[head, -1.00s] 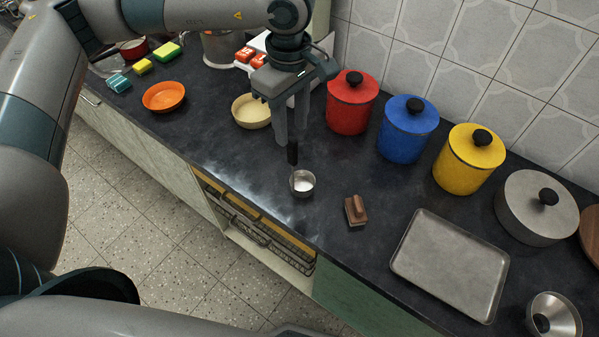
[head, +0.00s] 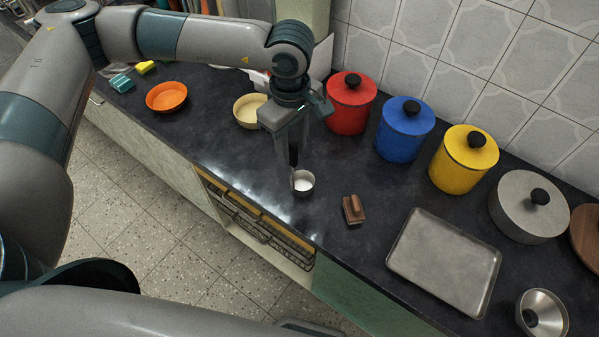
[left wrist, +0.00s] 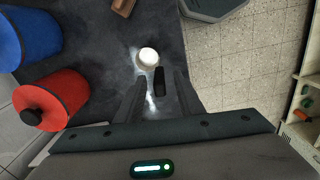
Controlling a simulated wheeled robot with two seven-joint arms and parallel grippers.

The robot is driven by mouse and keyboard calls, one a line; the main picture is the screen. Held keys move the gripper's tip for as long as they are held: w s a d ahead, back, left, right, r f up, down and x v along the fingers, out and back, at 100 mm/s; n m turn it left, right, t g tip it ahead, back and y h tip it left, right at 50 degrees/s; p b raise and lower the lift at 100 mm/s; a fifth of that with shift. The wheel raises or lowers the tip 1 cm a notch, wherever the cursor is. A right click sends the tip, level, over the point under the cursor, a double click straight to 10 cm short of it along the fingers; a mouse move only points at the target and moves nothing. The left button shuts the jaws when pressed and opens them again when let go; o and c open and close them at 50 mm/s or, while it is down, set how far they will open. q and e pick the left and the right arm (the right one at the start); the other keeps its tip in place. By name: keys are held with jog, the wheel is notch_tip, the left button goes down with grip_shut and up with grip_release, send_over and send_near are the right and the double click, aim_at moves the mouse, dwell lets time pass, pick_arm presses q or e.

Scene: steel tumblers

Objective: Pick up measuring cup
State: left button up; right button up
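The measuring cup (head: 304,186) is a small metal cup with a black handle that rises from its left side. It stands on the dark counter near the front edge. It also shows in the left wrist view (left wrist: 148,56), its black handle between the finger lines. My left gripper (head: 293,172) points down over the handle, its fingers spread to either side. The left wrist view shows the open fingers (left wrist: 160,76) with a gap on both sides of the handle. I cannot tell whether either finger touches it. My right gripper is not in view.
A brown wooden-handled block (head: 353,210) lies right of the cup. A metal tray (head: 444,262) lies further right. Red (head: 350,108), blue (head: 404,135) and yellow (head: 462,165) canisters line the wall. A cream bowl (head: 249,112) and an orange bowl (head: 166,97) stand left.

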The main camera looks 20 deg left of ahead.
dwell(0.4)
pick_arm(q)
grip_shut()
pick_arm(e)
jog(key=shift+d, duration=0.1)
